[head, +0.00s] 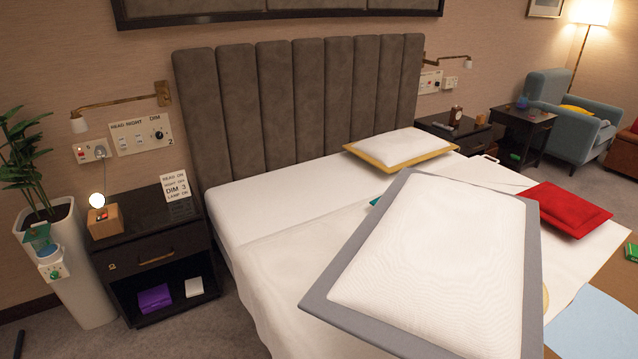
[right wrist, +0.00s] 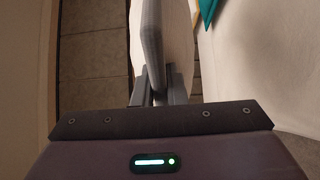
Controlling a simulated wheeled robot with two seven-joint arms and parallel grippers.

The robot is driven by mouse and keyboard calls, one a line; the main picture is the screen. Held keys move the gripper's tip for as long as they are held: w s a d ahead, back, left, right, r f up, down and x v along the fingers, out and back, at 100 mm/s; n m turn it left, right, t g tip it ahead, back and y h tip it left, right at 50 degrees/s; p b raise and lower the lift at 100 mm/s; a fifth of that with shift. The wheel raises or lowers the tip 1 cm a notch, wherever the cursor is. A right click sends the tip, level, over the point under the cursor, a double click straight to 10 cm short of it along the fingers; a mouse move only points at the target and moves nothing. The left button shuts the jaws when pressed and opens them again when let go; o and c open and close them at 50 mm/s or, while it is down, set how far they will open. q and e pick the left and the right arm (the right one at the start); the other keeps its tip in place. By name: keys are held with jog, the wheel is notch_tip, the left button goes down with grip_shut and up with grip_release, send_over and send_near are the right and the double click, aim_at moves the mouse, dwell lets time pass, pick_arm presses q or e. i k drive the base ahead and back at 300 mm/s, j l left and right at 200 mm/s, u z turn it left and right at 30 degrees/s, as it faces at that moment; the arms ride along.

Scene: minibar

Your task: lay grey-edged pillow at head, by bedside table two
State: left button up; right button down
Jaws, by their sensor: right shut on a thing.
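The grey-edged pillow (head: 440,255), white with a broad grey border, is large in the head view, tilted above the front right of the bed (head: 275,195). In the right wrist view my right gripper (right wrist: 158,80) is shut on the pillow's grey edge (right wrist: 152,40). The pillow hides this gripper in the head view. A black bedside table (head: 150,245) stands left of the bed, below a wall switch panel (head: 142,135) marked 2. The bed's head end beside it is bare white sheet. My left gripper is not in view.
A yellow-edged pillow (head: 400,149) lies at the head's right side. A red cushion (head: 565,208) lies farther right on the bed. The tall grey headboard (head: 300,105) bounds the back. A lit lamp (head: 98,205) and a card (head: 175,187) stand on the left table.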

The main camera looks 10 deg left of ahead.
aim_at(296, 195)
jog(key=i+j+u, duration=0.1)
jog(key=j, duration=0.35)
jog(key=i+j+u, duration=0.15)
jog(key=j, duration=0.3)
jog(key=j+u, duration=0.1)
jog(key=j, duration=0.35)
jog(key=i+j+u, duration=0.1)
jog(key=j, duration=0.35)
jog(key=i, duration=0.1)
